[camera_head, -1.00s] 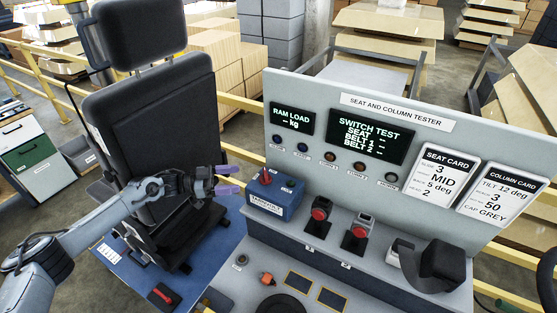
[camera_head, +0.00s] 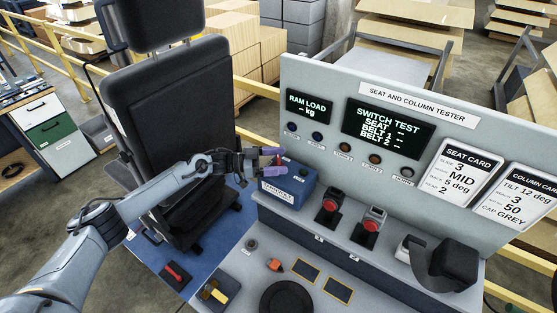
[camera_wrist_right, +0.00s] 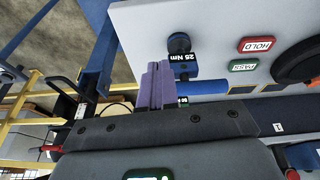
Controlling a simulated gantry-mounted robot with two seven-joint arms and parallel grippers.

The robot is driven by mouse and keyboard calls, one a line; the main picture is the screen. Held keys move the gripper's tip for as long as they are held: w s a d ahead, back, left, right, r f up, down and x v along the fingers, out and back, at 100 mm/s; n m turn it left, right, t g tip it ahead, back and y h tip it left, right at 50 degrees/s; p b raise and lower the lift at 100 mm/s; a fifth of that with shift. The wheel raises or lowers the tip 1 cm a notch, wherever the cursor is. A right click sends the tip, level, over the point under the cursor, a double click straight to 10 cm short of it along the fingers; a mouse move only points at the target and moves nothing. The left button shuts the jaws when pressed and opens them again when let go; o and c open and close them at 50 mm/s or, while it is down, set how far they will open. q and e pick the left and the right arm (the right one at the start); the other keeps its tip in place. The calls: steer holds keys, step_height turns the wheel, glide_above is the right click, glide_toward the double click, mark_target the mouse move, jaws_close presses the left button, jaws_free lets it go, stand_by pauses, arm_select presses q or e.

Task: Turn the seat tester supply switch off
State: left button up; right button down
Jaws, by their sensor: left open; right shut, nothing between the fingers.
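The supply switch box (camera_head: 298,187) is a blue box with a white label, standing on the left end of the tester's grey ledge. Its red knob (camera_head: 279,159) is partly hidden by my left gripper (camera_head: 269,162). The left gripper is open, with its purple fingertips at the knob, one on each side in the picture. I cannot tell whether they touch it. My right gripper (camera_wrist_right: 156,85) shows in the right wrist view with its purple fingers shut together and empty, away from the blue box.
The tester panel (camera_head: 325,75) rises behind the box. Red-buttoned buckles (camera_head: 330,205) stand right of it. The black seat (camera_head: 180,110) is close to my left arm. In the right wrist view, a 25 Nm knob (camera_wrist_right: 180,44) and HOLD button (camera_wrist_right: 257,45) are near the right gripper.

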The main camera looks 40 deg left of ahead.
arm_select(q)
steer(key=shift+w+d, duration=0.2)
steer(key=shift+c, duration=0.4)
steer(key=c, duration=0.9)
steer(key=shift+r+t+p, duration=0.15)
steer(key=shift+t+p, duration=0.15)
steer(key=shift+p, duration=0.3)
steer(key=n+t+y+p, duration=0.2)
steer(key=n+y+p, duration=0.1)
steer(key=p, duration=0.3)
steer(key=n+t+y+p, duration=0.2)
steer(key=n+y+p, duration=0.2)
steer(key=y+p, duration=0.2)
steer(key=shift+d+r+t, duration=0.1)
steer(key=shift+t, duration=0.3)
steer(key=n+y+p, duration=0.1)
steer(key=n+y, duration=0.1)
steer(key=y, duration=0.1)
steer(key=shift+y, duration=0.3)
steer(key=shift+f+n+y+p, duration=0.2)
steer(key=shift+n+y+p, duration=0.4)
steer(key=shift+y, duration=0.5)
